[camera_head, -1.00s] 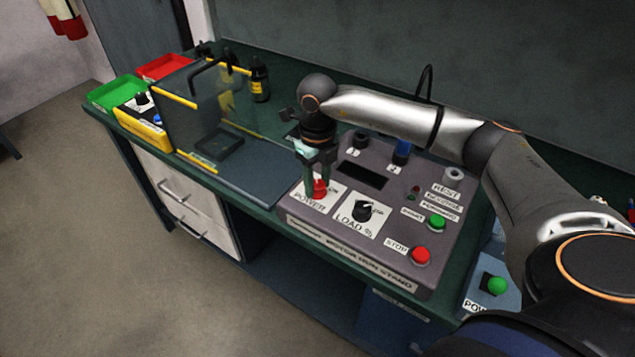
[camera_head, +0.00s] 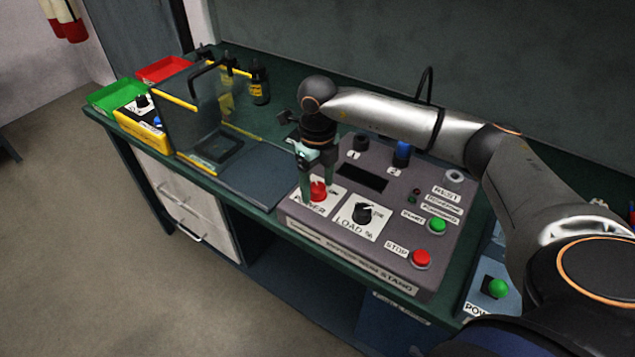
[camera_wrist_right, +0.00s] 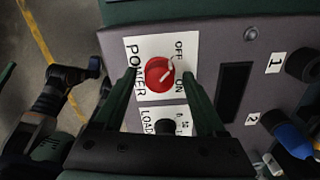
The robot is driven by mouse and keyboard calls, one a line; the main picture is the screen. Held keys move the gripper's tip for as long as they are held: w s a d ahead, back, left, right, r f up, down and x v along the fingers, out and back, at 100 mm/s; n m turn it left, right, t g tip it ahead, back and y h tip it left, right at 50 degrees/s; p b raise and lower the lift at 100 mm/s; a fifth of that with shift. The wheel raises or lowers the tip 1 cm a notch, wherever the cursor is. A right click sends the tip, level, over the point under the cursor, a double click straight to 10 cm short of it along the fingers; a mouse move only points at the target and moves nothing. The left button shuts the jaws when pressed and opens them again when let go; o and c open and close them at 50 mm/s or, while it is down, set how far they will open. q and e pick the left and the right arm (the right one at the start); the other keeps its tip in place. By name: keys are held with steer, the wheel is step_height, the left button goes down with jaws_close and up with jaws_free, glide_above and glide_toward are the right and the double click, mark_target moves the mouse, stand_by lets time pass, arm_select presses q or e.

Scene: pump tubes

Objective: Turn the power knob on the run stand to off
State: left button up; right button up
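The run stand (camera_head: 330,235) is a grey sloped box on the bench. Its red power knob (camera_head: 318,191) is at the front left, on a white POWER plate. In the wrist view the red knob (camera_wrist_right: 158,73) has a white mark pointing to the upper right, toward the OFF label (camera_wrist_right: 178,50) rather than the ON label (camera_wrist_right: 181,86). My right gripper (camera_head: 317,178) is over the knob, pointing down. In the wrist view its two green fingers (camera_wrist_right: 161,75) are spread on either side of the knob, with gaps to it.
The load knob (camera_head: 362,212), green button (camera_head: 437,224) and red stop button (camera_head: 421,257) sit right of the power knob. Two ports, one with a blue part (camera_head: 402,150), stand behind. A clear guarded box (camera_head: 190,110) and red and green trays are at the left.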

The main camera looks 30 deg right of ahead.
mark_target(317, 186)
step_height(317, 186, up, 12)
steer(key=shift+r, duration=0.25)
stand_by(0.5)
stand_by(0.3)
